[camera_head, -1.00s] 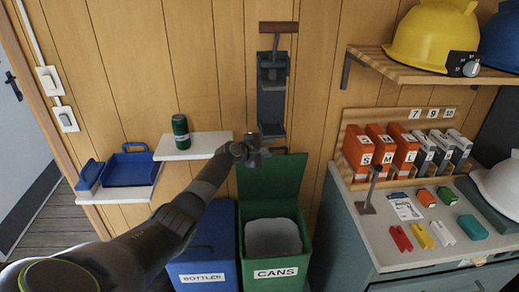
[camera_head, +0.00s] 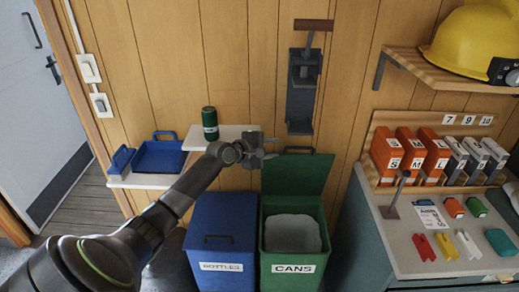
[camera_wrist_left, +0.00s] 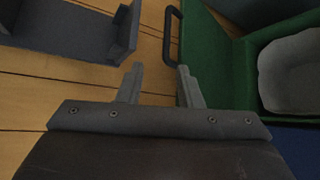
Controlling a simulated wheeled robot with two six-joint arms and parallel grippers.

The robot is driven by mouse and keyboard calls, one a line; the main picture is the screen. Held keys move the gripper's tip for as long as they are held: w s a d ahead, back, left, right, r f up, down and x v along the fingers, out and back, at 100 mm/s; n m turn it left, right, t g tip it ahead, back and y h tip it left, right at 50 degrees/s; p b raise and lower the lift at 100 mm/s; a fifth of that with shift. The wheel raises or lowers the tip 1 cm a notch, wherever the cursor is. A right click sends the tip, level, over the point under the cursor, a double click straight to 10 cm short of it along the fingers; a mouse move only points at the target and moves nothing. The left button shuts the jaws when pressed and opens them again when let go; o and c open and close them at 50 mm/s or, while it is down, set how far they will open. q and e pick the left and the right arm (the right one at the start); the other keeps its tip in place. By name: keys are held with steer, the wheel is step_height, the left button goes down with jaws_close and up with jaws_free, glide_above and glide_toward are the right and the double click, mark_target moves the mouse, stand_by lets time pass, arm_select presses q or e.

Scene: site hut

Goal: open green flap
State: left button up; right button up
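The green flap (camera_head: 297,174) of the CANS bin (camera_head: 292,275) stands raised against the wall, and the bin's mouth with its grey liner (camera_head: 292,234) is uncovered. The flap also shows in the left wrist view (camera_wrist_left: 217,60), with a dark handle (camera_wrist_left: 171,38) on its edge. My left gripper (camera_head: 272,148) is at the flap's upper left edge. In the left wrist view its two fingers (camera_wrist_left: 159,70) are apart, with nothing between them; the handle lies just beyond the tips. My right gripper is in neither view.
A blue BOTTLES bin (camera_head: 222,235) with its lid shut stands left of the green bin. A dark wall bracket with a wooden handle (camera_head: 301,95) hangs above the flap. A white shelf (camera_head: 230,136) holds a green can (camera_head: 210,123). A cluttered cabinet (camera_head: 410,230) stands right.

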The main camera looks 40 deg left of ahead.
arm_select(q)
steer(key=shift+v, duration=2.5)
